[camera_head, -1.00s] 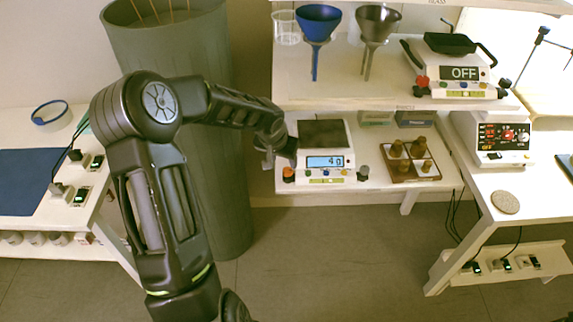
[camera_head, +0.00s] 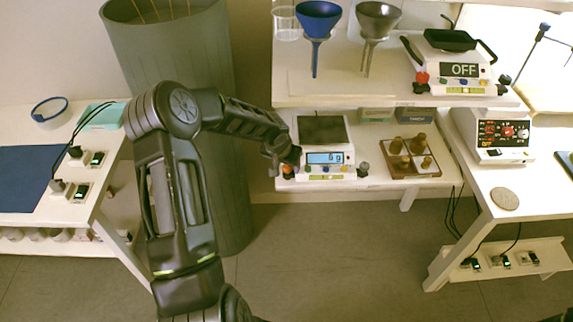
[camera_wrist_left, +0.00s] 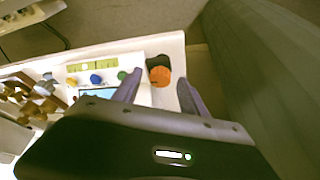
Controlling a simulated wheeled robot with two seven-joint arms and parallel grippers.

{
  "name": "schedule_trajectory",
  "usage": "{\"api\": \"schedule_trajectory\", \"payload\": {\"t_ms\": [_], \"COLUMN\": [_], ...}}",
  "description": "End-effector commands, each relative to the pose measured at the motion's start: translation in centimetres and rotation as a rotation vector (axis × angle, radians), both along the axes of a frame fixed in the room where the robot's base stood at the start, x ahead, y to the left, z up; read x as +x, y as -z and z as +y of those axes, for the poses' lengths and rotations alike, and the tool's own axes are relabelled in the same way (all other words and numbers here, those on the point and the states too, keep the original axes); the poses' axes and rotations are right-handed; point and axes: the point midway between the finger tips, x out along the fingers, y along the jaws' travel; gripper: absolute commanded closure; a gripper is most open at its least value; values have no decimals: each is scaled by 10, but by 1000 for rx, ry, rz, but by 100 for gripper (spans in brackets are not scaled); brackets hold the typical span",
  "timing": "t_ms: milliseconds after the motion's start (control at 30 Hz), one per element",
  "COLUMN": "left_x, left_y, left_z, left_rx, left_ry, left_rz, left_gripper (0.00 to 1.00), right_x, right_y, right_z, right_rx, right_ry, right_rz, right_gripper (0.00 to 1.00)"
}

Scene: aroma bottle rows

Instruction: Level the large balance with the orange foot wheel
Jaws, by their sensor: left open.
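The large balance (camera_head: 340,163) stands on the lower shelf, with a dark pan (camera_head: 322,129) and a lit display (camera_head: 324,158) whose digit is hard to read. Its orange foot wheel (camera_head: 287,170) is at the front left corner, and a grey foot wheel (camera_head: 363,170) is at the front right. A yellow-green level strip (camera_wrist_left: 92,67) shows on its front; the bubble is too small to read. My left gripper (camera_head: 288,158) is at the orange wheel. In the left wrist view its fingers (camera_wrist_left: 160,88) are open, one on each side of the orange wheel (camera_wrist_left: 161,76); contact cannot be told.
A wooden rack with brown bottles (camera_head: 410,157) stands right of the balance. The upper shelf (camera_head: 390,97) overhead holds a blue funnel (camera_head: 319,20), a grey funnel (camera_head: 377,22) and a second balance (camera_head: 455,71) reading OFF. A large grey-green bin (camera_head: 180,62) stands behind my left arm.

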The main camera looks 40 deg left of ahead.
Motion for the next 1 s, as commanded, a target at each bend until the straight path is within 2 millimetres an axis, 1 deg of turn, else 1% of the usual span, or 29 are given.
{"api": "schedule_trajectory", "payload": {"t_ms": [33,67,633,1000], "left_x": [0,0,0,0], "left_y": [0,0,0,-1], "left_z": [0,0,0,0], "left_rx": [0,0,0,-1], "left_ry": [0,0,0,10], "left_rz": [0,0,0,0], "left_gripper": [51,53,100,100], "right_x": [0,0,0,0], "right_y": [0,0,0,-3], "right_z": [0,0,0,0], "right_rx": [0,0,0,0], "right_ry": [0,0,0,0], "right_rz": [0,0,0,0], "right_gripper": [64,64,64,64]}}
